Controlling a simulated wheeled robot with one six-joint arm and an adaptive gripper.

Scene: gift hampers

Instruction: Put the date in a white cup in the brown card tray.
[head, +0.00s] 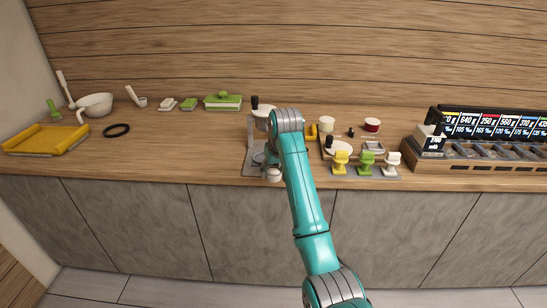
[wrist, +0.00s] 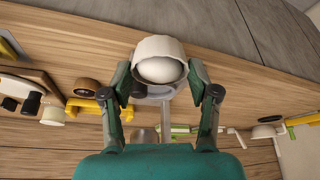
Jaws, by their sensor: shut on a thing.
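My gripper (wrist: 160,76) is shut on a white cup (wrist: 160,46), one finger on each side. The cup's pale, rounded grey-white face shows toward the wrist camera; no date can be made out in it. In the head view the cup (head: 273,175) is at the arm's end, near the counter's front edge and by a grey stand (head: 250,170). My arm hides most of the gripper there. A brown tray-like edge (head: 323,149) shows right of the arm, around white dishes; I cannot tell whether it is the card tray. The date is not clearly identifiable.
Yellow, green and white stamp-like pieces (head: 367,162) stand right of the arm. A white cup (head: 326,124) and a red-and-white pot (head: 372,125) stand behind. A compartment rack (head: 480,155) is at far right, a yellow tray (head: 48,138) at far left.

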